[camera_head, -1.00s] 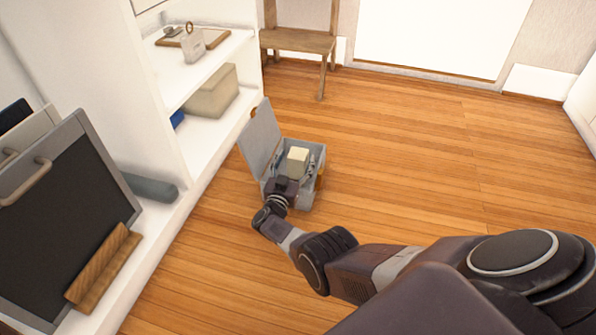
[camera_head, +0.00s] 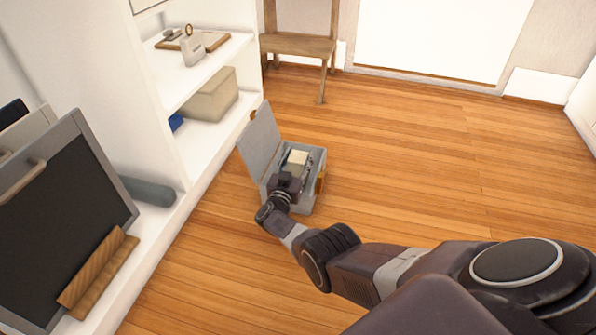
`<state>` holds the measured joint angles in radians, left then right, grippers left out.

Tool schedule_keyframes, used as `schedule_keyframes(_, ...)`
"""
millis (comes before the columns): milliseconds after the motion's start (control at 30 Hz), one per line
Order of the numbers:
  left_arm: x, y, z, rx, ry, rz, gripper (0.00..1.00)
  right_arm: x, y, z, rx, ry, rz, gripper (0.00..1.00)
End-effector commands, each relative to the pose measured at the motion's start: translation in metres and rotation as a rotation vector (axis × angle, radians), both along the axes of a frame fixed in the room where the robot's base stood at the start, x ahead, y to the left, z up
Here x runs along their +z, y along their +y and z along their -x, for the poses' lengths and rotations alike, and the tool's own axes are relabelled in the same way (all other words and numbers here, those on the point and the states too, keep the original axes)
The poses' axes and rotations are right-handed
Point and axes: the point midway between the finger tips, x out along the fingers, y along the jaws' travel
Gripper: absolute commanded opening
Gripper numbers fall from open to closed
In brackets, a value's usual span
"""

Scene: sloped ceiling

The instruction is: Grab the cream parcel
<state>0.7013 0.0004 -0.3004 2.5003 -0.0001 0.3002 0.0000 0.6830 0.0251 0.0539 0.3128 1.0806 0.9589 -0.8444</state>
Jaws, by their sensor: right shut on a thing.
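The cream parcel (camera_head: 297,157) is a small pale block inside an open grey box (camera_head: 309,199) on the wooden floor. The box's lid (camera_head: 260,141) stands up on its left side. My right gripper (camera_head: 290,178) reaches into the box and is shut on the parcel; its fingers are small and partly hidden by its own wrist. My left gripper is out of view.
A white shelf unit (camera_head: 205,140) stands left of the box, with a beige box (camera_head: 212,95) and a small blue thing (camera_head: 176,122) on it. A wooden chair (camera_head: 298,45) stands behind. The floor to the right (camera_head: 440,160) is clear.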

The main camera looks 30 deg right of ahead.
Motion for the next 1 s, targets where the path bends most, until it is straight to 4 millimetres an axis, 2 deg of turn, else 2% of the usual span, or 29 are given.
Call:
schedule_keyframes(467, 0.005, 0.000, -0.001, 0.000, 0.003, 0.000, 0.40, 0.006, 0.000, 0.000, 0.000, -0.001, 0.000, 0.00)
schedule_keyframes(667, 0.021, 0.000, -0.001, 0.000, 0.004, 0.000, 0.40, 0.023, 0.001, 0.000, 0.001, -0.002, 0.001, 0.00)
schedule_keyframes(1000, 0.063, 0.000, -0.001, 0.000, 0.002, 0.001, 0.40, 0.068, 0.001, -0.001, 0.001, -0.002, -0.001, 0.00)
